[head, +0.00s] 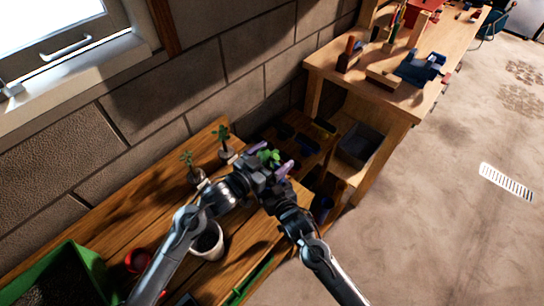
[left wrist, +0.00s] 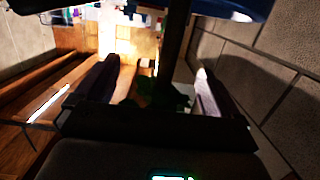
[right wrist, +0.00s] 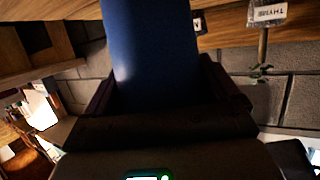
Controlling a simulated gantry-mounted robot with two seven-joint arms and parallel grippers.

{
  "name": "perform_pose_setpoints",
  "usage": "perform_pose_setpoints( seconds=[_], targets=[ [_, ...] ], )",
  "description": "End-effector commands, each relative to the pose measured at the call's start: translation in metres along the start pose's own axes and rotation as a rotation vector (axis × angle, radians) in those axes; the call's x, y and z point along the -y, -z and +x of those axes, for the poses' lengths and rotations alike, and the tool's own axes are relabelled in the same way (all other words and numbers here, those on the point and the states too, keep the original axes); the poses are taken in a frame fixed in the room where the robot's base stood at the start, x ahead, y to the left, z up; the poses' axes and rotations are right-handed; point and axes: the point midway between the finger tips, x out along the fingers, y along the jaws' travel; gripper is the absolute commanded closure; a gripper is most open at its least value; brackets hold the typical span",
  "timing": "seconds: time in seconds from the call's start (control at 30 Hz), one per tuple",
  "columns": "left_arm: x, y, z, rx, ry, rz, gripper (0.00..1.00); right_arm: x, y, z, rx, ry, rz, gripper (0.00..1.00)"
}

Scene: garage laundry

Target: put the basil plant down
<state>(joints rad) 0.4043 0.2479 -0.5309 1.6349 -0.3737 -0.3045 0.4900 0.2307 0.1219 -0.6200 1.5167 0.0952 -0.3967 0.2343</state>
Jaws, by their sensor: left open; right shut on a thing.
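The basil plant's green leaves (head: 266,157) show between the fingers of my left gripper (head: 263,163) in the head view. My left gripper is open; the leaves and a dark stem show between its fingers (left wrist: 152,85) in the left wrist view. My right gripper (right wrist: 165,85) is shut on a smooth blue thing (right wrist: 150,45), which looks like the basil's pot. Part of a blue thing (left wrist: 225,8) also tops the left wrist view. In the head view the right gripper's fingers and the pot are mostly hidden. I cannot tell whether the pot touches the wood.
Two seedlings (head: 187,160) (head: 222,135) stand in small pots on the wooden bench (head: 105,235) by the wall. A white pot (head: 207,242), a red pot (head: 138,260) and a green tray (head: 68,285) stand nearer. A cluttered workbench (head: 400,95) is beyond.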

Motion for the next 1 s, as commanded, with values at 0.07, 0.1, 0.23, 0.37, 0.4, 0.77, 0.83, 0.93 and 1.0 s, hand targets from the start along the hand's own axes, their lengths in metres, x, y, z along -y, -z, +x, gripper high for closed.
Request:
perform_pose_setpoints(
  seconds=[0.07, 0.1, 0.23, 0.37, 0.4, 0.77, 0.83, 0.93, 1.0],
  targets=[
    [0.0, 0.0, 0.0, 0.0, 0.0, 0.0, 0.04, 0.0, 0.0, 0.0, 0.0, 0.0, 0.0, 0.45],
    [0.0, 0.001, 0.0, 0.0, 0.0, 0.0, 0.04, 0.0, 0.0, 0.0, 0.0, 0.0, 0.0, 0.45],
    [0.001, 0.003, -0.004, 0.001, 0.001, 0.001, 0.04, 0.0, 0.0, 0.0, 0.0, 0.0, 0.0, 0.45],
    [0.001, 0.002, -0.021, 0.001, 0.002, 0.0, 0.04, 0.0, 0.0, 0.0, 0.0, 0.0, 0.0, 0.45],
    [0.001, 0.003, -0.027, 0.0, 0.001, 0.001, 0.04, 0.0, 0.0, 0.0, 0.0, 0.0, 0.0, 0.45],
    [0.0, 0.003, -0.07, 0.001, 0.001, 0.0, 0.04, 0.0, 0.0, 0.0, 0.0, 0.0, 0.0, 0.45],
    [0.0, 0.003, -0.074, 0.0, 0.001, 0.0, 0.04, 0.0, 0.0, 0.0, -0.001, 0.0, 0.0, 0.45],
    [0.0, 0.003, -0.076, 0.0, 0.0, 0.0, 0.04, 0.0, 0.0, 0.0, -0.001, 0.0, 0.0, 0.45],
    [0.0, 0.003, -0.076, 0.0, 0.0, 0.0, 0.04, 0.0, 0.0, 0.0, -0.001, 0.0, 0.0, 0.45]
  ],
)
